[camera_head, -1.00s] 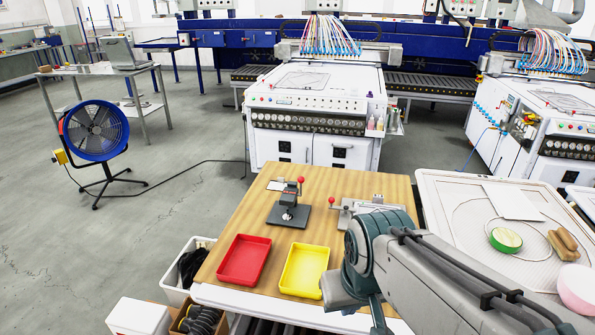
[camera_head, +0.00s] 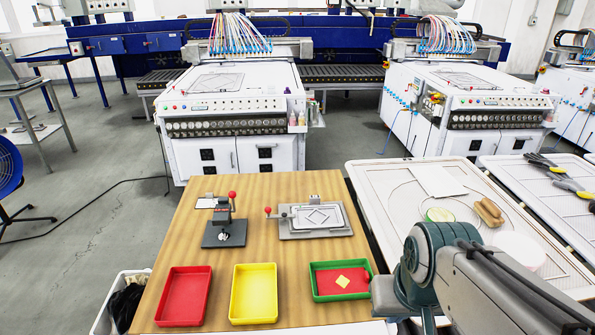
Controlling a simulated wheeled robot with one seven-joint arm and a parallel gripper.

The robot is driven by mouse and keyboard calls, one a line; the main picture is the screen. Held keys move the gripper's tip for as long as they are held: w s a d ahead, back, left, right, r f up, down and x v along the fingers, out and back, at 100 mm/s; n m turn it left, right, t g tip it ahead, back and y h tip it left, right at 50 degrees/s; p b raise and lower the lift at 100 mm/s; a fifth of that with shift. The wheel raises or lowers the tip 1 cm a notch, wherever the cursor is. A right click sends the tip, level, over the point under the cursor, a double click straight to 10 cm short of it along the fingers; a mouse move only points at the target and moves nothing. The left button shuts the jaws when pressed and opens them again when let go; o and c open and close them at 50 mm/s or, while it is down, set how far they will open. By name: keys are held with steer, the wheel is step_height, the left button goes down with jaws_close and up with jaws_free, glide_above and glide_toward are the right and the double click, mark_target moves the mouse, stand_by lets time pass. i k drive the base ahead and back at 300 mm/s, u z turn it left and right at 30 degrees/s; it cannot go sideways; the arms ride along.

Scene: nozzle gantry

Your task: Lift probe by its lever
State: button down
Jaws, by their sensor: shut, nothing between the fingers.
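A small dark stand (camera_head: 224,233) with an upright grey-black head stands at the back left of the wooden table. It looks like the probe. Its lever ends in a red ball knob (camera_head: 232,195) at the top right of the head. A small round light spot shows on its base under the head. To its right lies a flat grey fixture (camera_head: 316,232) with a white plate bearing a diamond outline and its own red-knobbed lever (camera_head: 268,211) on the left side. My gripper is out of view; only my arm shows at the lower right, apart from both devices.
A white table (camera_head: 372,185) with loose items stands right. White machines stand behind.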

mark_target(232, 195)
steer(key=z, duration=0.7)
steer(key=k, duration=1.95)
steer(key=u, duration=0.95)
steer(key=i, duration=1.65)
steer(key=z, duration=0.05)
